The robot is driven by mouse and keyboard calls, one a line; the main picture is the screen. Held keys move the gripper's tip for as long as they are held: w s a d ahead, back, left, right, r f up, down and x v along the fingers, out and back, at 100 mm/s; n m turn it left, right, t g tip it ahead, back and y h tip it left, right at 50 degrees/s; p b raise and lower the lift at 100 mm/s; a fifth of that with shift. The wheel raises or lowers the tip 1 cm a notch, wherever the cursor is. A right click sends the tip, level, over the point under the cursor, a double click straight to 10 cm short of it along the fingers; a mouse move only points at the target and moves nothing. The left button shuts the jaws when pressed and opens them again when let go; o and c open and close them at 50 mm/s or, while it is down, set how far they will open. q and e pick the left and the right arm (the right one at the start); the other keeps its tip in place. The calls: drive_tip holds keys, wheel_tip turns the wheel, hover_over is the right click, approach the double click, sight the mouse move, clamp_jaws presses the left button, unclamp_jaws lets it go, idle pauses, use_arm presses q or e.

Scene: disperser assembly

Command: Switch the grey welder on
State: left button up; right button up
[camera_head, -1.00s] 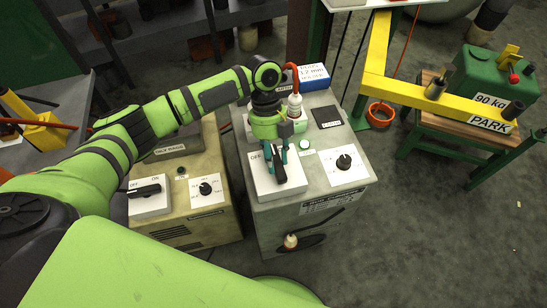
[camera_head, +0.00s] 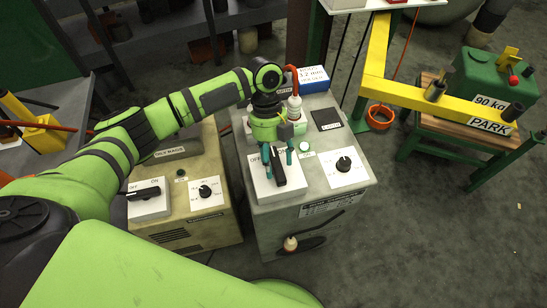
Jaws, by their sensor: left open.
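The grey welder (camera_head: 262,219) stands in the middle, with a white switch plate (camera_head: 263,191) on its sloped top. The plate's black switch lever (camera_head: 280,173) lies roughly front to back, with the OFF label to its left; the ON side is largely hidden by the gripper. My left gripper (camera_head: 279,164) is open over the switch, its teal fingers on either side of the lever with visible gaps. Whether a finger touches the lever is unclear. A pale green lamp (camera_head: 305,147) and a black knob (camera_head: 344,163) sit to the right. My right gripper is not in view.
A beige welder (camera_head: 205,228) stands close on the left, its own lever (camera_head: 145,193) turned sideways. A white bottle (camera_head: 294,109) and blue box (camera_head: 313,78) stand behind the gripper. A yellow crane arm (camera_head: 402,86) is at right. The floor at front right is clear.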

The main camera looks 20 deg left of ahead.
use_arm(q)
drive_tip(key=v, duration=1.2)
drive_tip(key=shift+s+d, duration=0.1)
